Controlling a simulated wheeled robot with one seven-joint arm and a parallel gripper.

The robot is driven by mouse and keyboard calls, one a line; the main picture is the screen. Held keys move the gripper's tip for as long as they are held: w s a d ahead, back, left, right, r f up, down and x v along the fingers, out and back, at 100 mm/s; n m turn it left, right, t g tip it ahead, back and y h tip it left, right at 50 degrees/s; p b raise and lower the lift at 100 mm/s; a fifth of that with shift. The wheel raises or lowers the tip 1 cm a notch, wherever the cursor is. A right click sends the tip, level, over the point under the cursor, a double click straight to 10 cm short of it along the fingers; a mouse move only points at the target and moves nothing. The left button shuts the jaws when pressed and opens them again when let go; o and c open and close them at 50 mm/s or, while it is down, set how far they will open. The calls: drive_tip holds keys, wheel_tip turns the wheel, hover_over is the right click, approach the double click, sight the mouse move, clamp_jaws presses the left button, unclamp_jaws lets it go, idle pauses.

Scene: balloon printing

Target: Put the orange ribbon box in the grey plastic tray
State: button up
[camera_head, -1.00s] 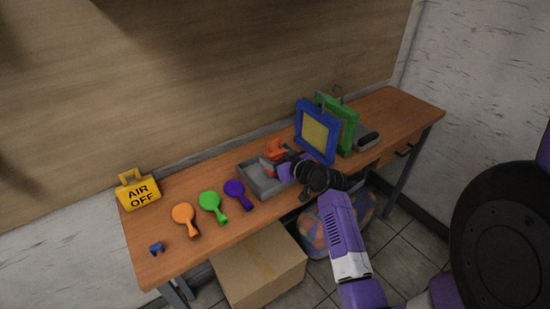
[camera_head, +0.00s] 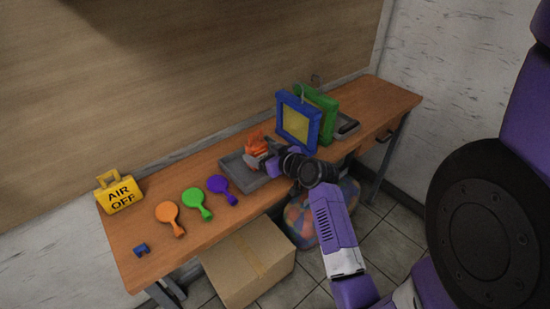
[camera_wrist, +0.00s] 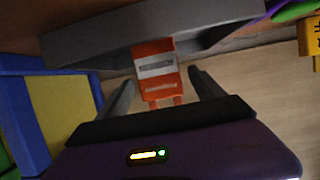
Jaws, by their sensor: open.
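The orange ribbon box (camera_head: 256,141) stands at the back right part of the grey plastic tray (camera_head: 230,162) in the head view. In the wrist view the orange box (camera_wrist: 154,62), with a pale band across it, overlaps the tray wall (camera_wrist: 90,42). My gripper (camera_head: 266,155) is just in front of the box, over the tray's right side. In the wrist view my gripper (camera_wrist: 162,80) is open, one finger on each side of the box with gaps between. The box's contact with the tray floor is hidden.
A blue-framed screen (camera_head: 281,124) and a green-framed screen (camera_head: 328,103) stand right of the tray. Purple (camera_head: 219,185), green (camera_head: 193,198) and orange (camera_head: 167,211) balloons lie to its left. A yellow "AIR OFF" block (camera_head: 119,195) stands further left. A cardboard box (camera_head: 245,266) is below.

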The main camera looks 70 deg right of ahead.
drive_tip(key=b+v, duration=0.1)
drive_tip(key=v, duration=0.8)
drive_tip(key=s+a+f+y, duration=0.1)
drive_tip(key=a+f, duration=0.2)
drive_tip(key=a, duration=0.8)
drive_tip(key=s+a+f+y, duration=0.1)
drive_tip(key=a+f, duration=0.2)
drive_tip(key=a, duration=0.8)
drive_tip(key=s+a+r+n+t+y, duration=0.1)
drive_tip(key=s+a+r+n+y, duration=0.1)
drive_tip(key=s+a, duration=0.4)
drive_tip(key=s+a+r+n+t+y, duration=0.2)
drive_tip(key=s+a+r+n+y, duration=0.1)
drive_tip(key=a, duration=0.6)
drive_tip(key=s+r+n, duration=0.1)
drive_tip(key=s+r, duration=0.1)
drive_tip(key=s, duration=0.1)
drive_tip(key=shift+r, duration=0.3)
drive_tip(key=shift+s+a, duration=0.1)
